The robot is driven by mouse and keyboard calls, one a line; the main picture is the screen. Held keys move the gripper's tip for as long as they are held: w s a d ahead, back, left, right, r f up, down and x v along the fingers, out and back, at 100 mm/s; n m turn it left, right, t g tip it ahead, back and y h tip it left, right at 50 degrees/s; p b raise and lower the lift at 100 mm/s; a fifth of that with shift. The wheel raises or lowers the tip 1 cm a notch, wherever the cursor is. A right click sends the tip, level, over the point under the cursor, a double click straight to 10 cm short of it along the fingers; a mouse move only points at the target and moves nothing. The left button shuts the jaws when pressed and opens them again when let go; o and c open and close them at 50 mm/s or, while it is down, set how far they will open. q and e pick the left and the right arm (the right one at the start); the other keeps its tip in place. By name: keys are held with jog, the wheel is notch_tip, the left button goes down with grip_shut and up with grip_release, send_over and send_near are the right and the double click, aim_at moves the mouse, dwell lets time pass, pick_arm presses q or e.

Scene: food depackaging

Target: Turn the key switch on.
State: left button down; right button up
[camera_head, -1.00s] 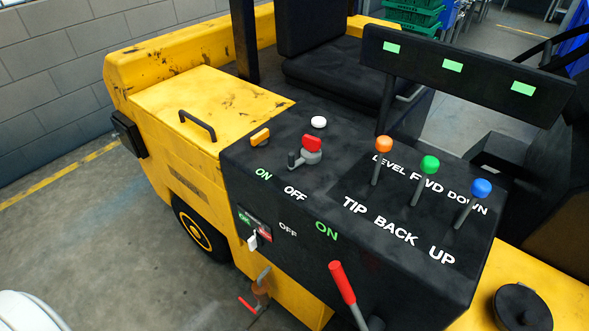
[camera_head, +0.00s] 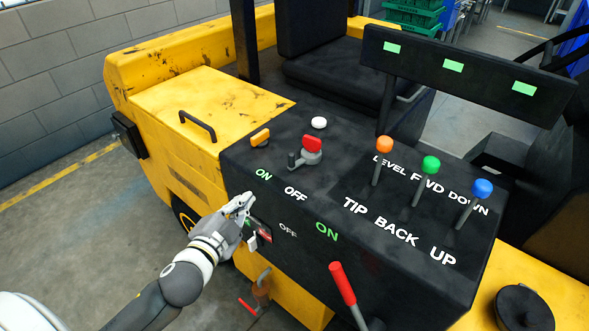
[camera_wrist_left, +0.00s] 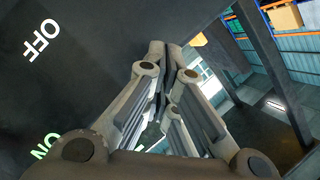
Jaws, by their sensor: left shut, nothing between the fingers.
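A red-topped switch with a grey base and lever (camera_head: 308,150) stands on the black console behind the white OFF label; I cannot tell whether it is the key switch. On the console's front face is a small green and red panel (camera_head: 262,235) with a pale tag-like part, partly hidden by my left gripper. My left gripper (camera_head: 244,199) is at the console's left front edge, below the green ON label, apart from the red-topped switch. It also shows in the left wrist view (camera_wrist_left: 173,52), its fingers together and empty. My right gripper is not in view.
The black console (camera_head: 330,200) carries orange (camera_head: 384,145), green (camera_head: 429,165) and blue (camera_head: 482,188) knobbed levers, a white button (camera_head: 319,122) and a yellow-orange part (camera_head: 260,137). A red-handled lever (camera_head: 342,284) sticks up in front. Open floor lies left of the yellow vehicle.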

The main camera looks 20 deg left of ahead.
aim_at(295, 182)
pick_arm(q)
jog(key=w+d+r+m+h+p, duration=0.1)
jog(key=w+d+m+h, duration=0.1)
jog(key=d+m+h, duration=0.1)
jog(key=w+d+r+m+g+h+p, duration=0.1)
jog(key=w+d+r+m+h, duration=0.1)
jog(key=m, duration=0.5)
jog(key=w+d+r+m+h+p, duration=0.2)
jog(key=w+d+m+h, duration=0.2)
jog(key=d+m+h, duration=0.1)
jog(key=shift+w+d+r+g+h, duration=0.1)
jog(key=shift+d+g+h, duration=0.15)
jog(key=shift+d, duration=0.45)
jog(key=shift+w+d+g+h, duration=0.15)
jog(key=shift+d+h, duration=0.2)
jog(key=shift+d, duration=0.35)
jog(key=a, duration=0.1)
jog(key=w+a, duration=0.1)
jog(key=shift+a+f, duration=0.25)
jog(key=shift+a, duration=0.05)
jog(key=shift+w+a, duration=0.15)
jog(key=shift+a, duration=0.4)
